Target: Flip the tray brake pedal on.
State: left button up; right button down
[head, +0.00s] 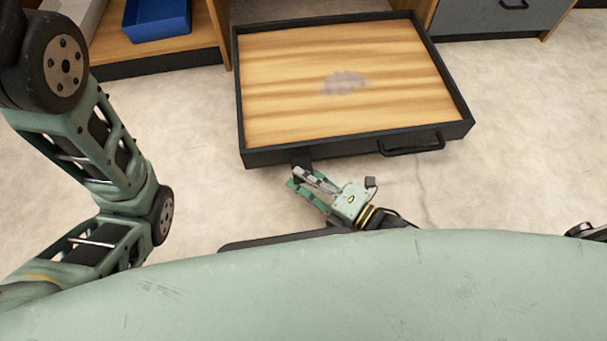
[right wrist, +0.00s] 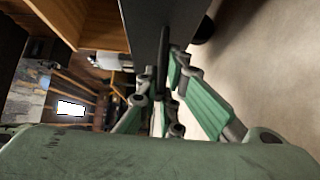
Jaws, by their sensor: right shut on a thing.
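The tray (head: 340,148) is pulled out low over the floor, with a dark rim and a wood-grain bottom bearing a grey smudge. A small dark tab at its front left, which I take for the brake pedal (head: 301,159), is partly hidden by my right gripper (head: 301,178). In the right wrist view, the fingers (right wrist: 166,98) are closed around a thin dark bar (right wrist: 162,58) that stands against the tray's dark panel (right wrist: 150,22). Whether the pedal is on or off cannot be told. My left arm shows at the left, its gripper out of view.
A black handle (head: 411,147) sits on the tray's front, right of my gripper. A blue bin (head: 156,20) lies on a wooden shelf at the upper left. A grey drawer front (head: 488,16) stands at the upper right. The floor right of the tray is clear.

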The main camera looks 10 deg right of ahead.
jog(key=shift+f+n+t+y+b, duration=0.5)
jog(key=shift+f+n+b, duration=0.35)
jog(key=shift+b, duration=0.8)
jog(key=shift+n+y+b, duration=0.25)
jog(key=shift+y+b, duration=0.05)
jog(key=shift+b, duration=0.05)
jog(key=shift+r, duration=0.1)
jog(key=c, duration=1.9)
grip_release()
